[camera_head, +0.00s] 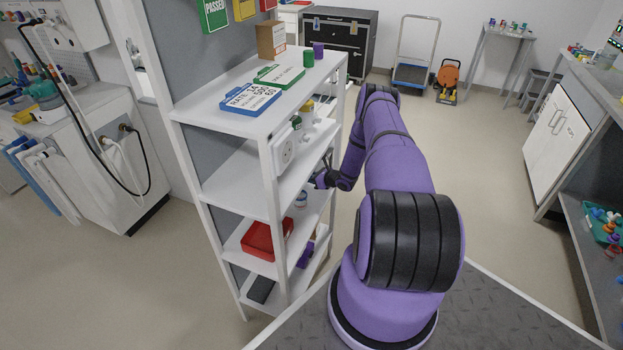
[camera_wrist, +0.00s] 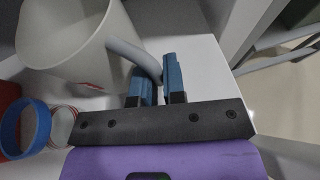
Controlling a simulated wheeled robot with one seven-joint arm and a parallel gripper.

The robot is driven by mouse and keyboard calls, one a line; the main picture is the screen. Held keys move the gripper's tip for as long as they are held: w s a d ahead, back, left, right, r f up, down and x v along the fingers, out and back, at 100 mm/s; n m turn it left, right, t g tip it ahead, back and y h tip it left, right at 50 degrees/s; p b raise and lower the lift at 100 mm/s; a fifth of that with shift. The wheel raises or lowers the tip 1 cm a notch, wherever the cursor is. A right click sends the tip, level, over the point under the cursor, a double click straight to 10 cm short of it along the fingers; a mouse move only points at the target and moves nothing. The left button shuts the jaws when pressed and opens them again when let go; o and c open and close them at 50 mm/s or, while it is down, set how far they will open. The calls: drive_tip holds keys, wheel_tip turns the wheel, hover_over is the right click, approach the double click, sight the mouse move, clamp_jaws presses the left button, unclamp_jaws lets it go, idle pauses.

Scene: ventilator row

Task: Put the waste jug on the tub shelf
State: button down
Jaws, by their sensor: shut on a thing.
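The waste jug (camera_wrist: 75,45) is a pale, cream-white vessel with a grey handle (camera_wrist: 136,57), large at the upper left of the wrist view. My gripper (camera_wrist: 158,82) has its blue fingers shut on this handle. In the head view my gripper (camera_head: 318,181) reaches into the open side of the white shelf rack (camera_head: 224,180). The jug is not clear there. A red tub (camera_head: 262,241) sits on a lower shelf (camera_head: 236,243) of the rack. I cannot tell whether the jug's base touches a shelf.
A blue ring (camera_wrist: 40,128) and a small white-and-red item (camera_wrist: 63,122) lie close left of the fingers. Rack posts stand close to my arm. Floor to the right is clear.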

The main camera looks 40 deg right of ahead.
drive_tip(key=shift+f, duration=0.1)
drive_tip(key=c, duration=1.2)
unclamp_jaws()
drive_tip(key=shift+s+r, duration=0.15)
drive_tip(key=shift+r, duration=0.05)
drive_tip(key=v, duration=1.1)
drive_tip(key=shift+s+r, duration=0.25)
drive_tip(key=shift+s, duration=0.05)
